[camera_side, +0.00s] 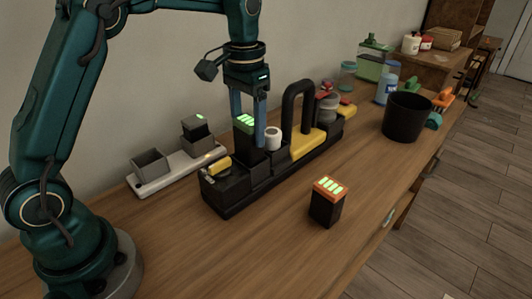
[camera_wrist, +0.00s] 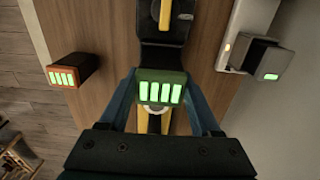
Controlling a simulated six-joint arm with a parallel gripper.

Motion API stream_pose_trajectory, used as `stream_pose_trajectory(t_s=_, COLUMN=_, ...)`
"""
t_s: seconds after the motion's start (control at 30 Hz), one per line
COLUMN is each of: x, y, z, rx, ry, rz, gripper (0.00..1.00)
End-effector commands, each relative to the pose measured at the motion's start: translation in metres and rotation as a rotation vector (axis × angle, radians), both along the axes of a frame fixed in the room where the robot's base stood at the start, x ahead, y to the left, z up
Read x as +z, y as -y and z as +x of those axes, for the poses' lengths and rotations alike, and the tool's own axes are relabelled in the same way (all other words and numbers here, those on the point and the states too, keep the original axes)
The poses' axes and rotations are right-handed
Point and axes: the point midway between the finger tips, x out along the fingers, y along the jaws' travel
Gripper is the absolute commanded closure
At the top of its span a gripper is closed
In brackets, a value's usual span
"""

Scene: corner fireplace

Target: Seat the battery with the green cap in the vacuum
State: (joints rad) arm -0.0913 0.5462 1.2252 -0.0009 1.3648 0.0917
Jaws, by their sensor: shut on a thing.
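The green-capped battery (camera_side: 244,124) is dark with several lit green bars on top. My gripper (camera_side: 249,136) is shut on it, with blue fingers on either side. In the wrist view the battery (camera_wrist: 161,87) sits upright between the fingers of my gripper (camera_wrist: 160,80). The vacuum (camera_side: 231,199) lies on the bench, a long black body with a black loop handle and yellow parts; it also shows in the wrist view (camera_wrist: 163,55). The battery is over the vacuum's near half. Its lower end is partly hidden, so I cannot tell how far it is inside.
An orange-capped battery (camera_side: 328,204) stands on the bench at front right. A pale charger (camera_side: 151,186) with two dark docks lies behind, left of the vacuum. A black bin (camera_side: 405,118) and a blue bottle (camera_side: 386,89) stand farther right. The front bench is mostly clear.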

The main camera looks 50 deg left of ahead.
Motion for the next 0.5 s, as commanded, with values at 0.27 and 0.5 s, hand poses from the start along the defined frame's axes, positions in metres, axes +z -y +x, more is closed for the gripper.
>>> stream_pose_trajectory(t_s=0.27, x=-0.036, y=0.0, z=-0.001, rx=0.001, ry=-0.009, rz=0.0, gripper=1.0)
stream_pose_trajectory(t_s=0.5, x=-0.04, y=0.0, z=-0.001, rx=0.001, ry=-0.003, rz=0.001, gripper=1.0)
